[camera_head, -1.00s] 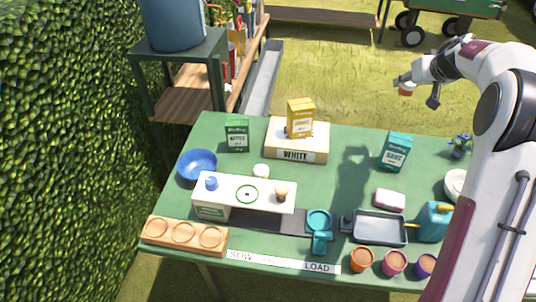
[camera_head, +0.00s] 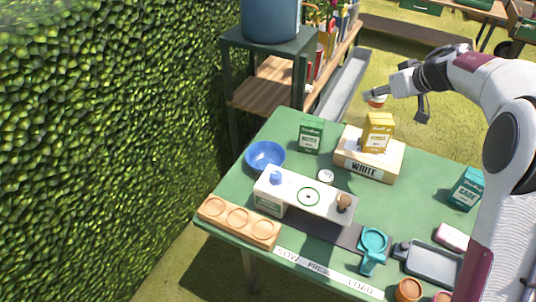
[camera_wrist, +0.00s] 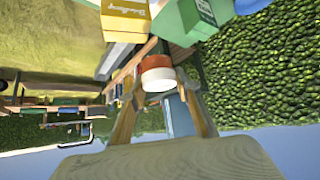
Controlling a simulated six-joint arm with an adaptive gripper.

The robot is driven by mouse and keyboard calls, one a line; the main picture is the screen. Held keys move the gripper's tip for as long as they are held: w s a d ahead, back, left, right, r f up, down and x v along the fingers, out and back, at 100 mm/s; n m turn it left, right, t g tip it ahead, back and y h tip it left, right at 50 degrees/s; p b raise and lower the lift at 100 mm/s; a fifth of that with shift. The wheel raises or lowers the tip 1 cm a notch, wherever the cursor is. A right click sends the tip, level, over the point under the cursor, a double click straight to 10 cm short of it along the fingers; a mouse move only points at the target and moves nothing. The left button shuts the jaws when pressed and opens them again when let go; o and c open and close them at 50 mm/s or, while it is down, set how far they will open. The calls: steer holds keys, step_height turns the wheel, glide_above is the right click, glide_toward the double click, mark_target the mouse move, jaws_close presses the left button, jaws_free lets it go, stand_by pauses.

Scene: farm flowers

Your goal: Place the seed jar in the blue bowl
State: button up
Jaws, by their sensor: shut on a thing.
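The seed jar, a small jar with an orange-red band and a white end, is between my fingers in the wrist view (camera_wrist: 157,75). It also shows in the head view (camera_head: 377,101), held in the air. My gripper (camera_head: 381,98) is shut on it, above and behind the yellow packet at the table's back. The blue bowl (camera_head: 265,156) sits on the green table at its left side, well to the left of and below my gripper. The bowl looks empty.
A green packet (camera_head: 311,136) stands right of the bowl. A yellow packet (camera_head: 377,133) stands on a WHITE-labelled box (camera_head: 367,160). A white-topped stand (camera_head: 312,194) with knobs is in front of the bowl.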

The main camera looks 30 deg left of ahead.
steer(key=s+a+n+g+y, duration=0.1)
steer(key=s+a+n, duration=0.15)
steer(key=a, duration=0.45)
steer(key=s+a+n+g+y, duration=0.1)
steer(key=s+a, duration=0.3)
steer(key=a, duration=0.2)
steer(key=n+g, duration=0.3)
glide_above(274, 153)
steer(key=s+d, duration=0.2)
steer(key=s, duration=0.3)
step_height(274, 153, down, 9)
steer(key=shift+w+f, duration=0.1)
steer(key=shift+f, duration=0.45)
step_height(274, 153, down, 6)
steer(key=shift+f, duration=0.15)
steer(key=shift+f, duration=1.85)
steer(key=shift+f, duration=0.6)
